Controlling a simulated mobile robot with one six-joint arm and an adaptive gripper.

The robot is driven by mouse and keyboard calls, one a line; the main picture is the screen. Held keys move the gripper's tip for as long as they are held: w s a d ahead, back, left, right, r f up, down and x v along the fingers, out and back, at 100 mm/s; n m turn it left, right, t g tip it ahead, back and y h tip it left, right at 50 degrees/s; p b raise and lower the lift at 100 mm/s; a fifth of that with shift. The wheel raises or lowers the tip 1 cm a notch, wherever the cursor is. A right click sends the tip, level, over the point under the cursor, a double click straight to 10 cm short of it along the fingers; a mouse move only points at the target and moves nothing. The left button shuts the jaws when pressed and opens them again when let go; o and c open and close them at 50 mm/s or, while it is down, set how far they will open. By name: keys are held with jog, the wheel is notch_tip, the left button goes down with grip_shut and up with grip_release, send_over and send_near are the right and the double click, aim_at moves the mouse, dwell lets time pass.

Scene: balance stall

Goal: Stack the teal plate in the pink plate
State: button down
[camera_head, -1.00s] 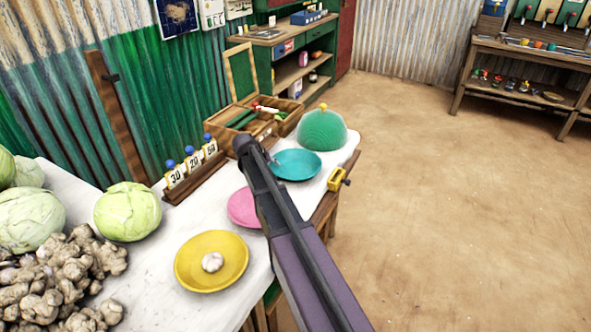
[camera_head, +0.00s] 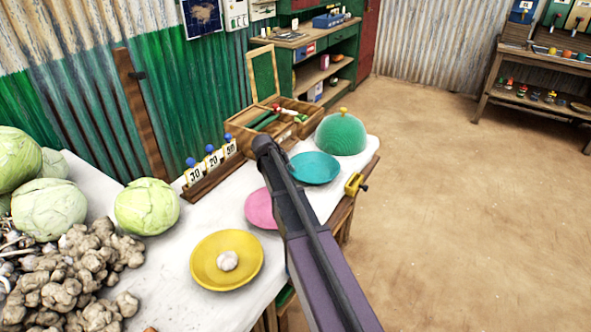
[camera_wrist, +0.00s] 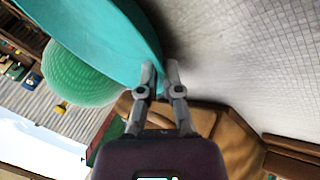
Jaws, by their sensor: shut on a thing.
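The teal plate (camera_head: 318,167) is at the far right part of the white table top, in front of the green dome. It fills the upper left of the wrist view (camera_wrist: 95,25), seen steeply tilted. My gripper (camera_wrist: 160,72) is shut on the plate's rim at its near left edge. In the head view my arm hides most of the gripper. The pink plate (camera_head: 259,208) lies on the table just nearer than the teal plate, its right part hidden behind my arm. I cannot tell whether the teal plate touches the table.
A yellow plate (camera_head: 205,262) holding a garlic bulb lies nearer. The green dome (camera_head: 342,136) stands behind the teal plate. A yellow clamp (camera_head: 354,184) sits at the table's right edge. Number tags (camera_head: 213,162) and an open wooden box (camera_head: 245,137) stand at the back. Cabbages and ginger fill the left.

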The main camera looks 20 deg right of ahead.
jog(key=shift+r, duration=0.15)
notch_tip(320, 180, up, 4)
jog(key=p, duration=0.4)
jog(key=s, duration=0.5)
jog(key=s+a, duration=0.1)
jog(key=s, duration=1)
jog(key=shift+a+r+p, duration=0.3)
jog(key=shift+p, duration=0.1)
jog(key=shift+r, duration=0.15)
notch_tip(320, 180, up, 14)
jog(key=p, duration=1.4)
jog(key=shift+d, duration=0.15)
